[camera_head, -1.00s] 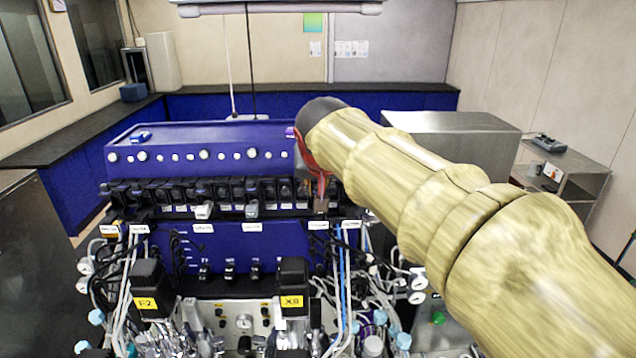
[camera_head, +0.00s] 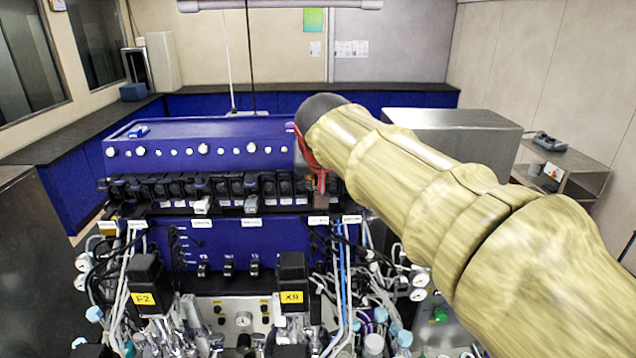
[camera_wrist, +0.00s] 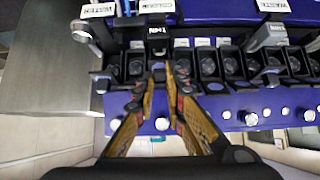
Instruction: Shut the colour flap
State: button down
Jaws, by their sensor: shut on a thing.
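A row of black pump heads with flaps (camera_head: 230,188) runs along the front of the blue unit. My gripper (camera_wrist: 160,76) is at this row, with its two yellow-sided fingers closed in on a small dark part. I take this part to be the colour flap (camera_wrist: 158,68); its colour and how far it stands open are hard to tell. A black labelled block (camera_wrist: 158,38) sits just beyond the fingertips. In the head view my arm reaches in from the right and hides most of my gripper and the held part.
White knobs (camera_wrist: 248,118) line the blue panel close to my fingers. Tubes and black motors (camera_head: 146,275) crowd the front. A steel cabinet (camera_head: 455,135) stands behind at right.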

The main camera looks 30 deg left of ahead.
aim_at(317, 187)
jog(key=shift+s+f+t+y+b, duration=0.1)
jog(key=shift+f+t+y+b, duration=0.35)
jog(key=shift+b, duration=2.45)
jog(key=f+t+y+b, duration=0.1)
jog(key=t+b, duration=0.1)
jog(key=b, duration=0.7)
jog(key=t+y+b, duration=0.1)
jog(key=t+b, duration=0.1)
jog(key=b, duration=0.8)
jog(key=shift+s+f, duration=0.1)
jog(key=shift+f, duration=0.3)
jog(key=t+b, duration=0.1)
jog(key=b, duration=0.5)
jog(key=shift+f+t+y, duration=0.15)
jog(key=shift+t+y, duration=0.1)
jog(key=shift+b, duration=0.65)
jog(key=shift+t+y+b, duration=0.3)
jog(key=shift+t+b, duration=0.2)
jog(key=shift+b, duration=1.1)
jog(key=c, duration=1.8)
grip_release()
jog(key=shift+r, duration=0.2)
jog(key=shift+c, duration=0.2)
